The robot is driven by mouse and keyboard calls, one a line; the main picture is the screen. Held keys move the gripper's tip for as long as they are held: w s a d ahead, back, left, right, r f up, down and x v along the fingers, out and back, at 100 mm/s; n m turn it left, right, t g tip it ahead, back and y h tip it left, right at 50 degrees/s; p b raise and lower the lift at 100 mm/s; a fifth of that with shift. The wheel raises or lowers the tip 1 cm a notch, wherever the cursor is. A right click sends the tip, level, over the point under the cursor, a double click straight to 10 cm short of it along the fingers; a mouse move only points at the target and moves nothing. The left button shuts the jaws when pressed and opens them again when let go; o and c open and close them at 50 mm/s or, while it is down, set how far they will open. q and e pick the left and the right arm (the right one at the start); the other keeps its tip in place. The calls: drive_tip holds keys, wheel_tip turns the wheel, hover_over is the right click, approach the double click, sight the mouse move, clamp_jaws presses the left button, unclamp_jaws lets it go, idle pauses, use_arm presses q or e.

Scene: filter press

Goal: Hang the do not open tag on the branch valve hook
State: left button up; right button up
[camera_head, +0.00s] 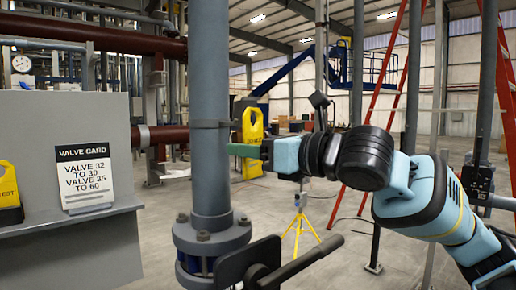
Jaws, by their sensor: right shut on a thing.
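My right gripper (256,150) comes in from the right and is shut on a yellow tag (253,123). The tag is upright, with a hole near its top; its middle is hidden behind the gripper, and I cannot read any text on it. A green strip shows at the fingertips, in front of the tag. The grey branch pipe (210,70) stands just left of the tag. A collar (212,124) around the pipe has a short piece reaching right toward the tag's upper part. I cannot tell whether they touch. My left gripper is not in view.
A black valve handle (300,264) juts out below the pipe flange. A yellow tripod (300,218) and red ladder (385,70) stand behind.

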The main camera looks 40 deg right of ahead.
sight(216, 150)
drive_tip(key=shift+w+a+f, duration=0.15)
drive_tip(key=shift+w, duration=1.35)
drive_tip(key=shift+w+a+f, duration=0.1)
drive_tip(key=shift+w, duration=1.4)
drive_tip(key=shift+w+f, duration=0.5)
drive_tip(key=shift+w, duration=0.1)
drive_tip(key=o, duration=1)
drive_tip(key=shift+v, duration=3.9)
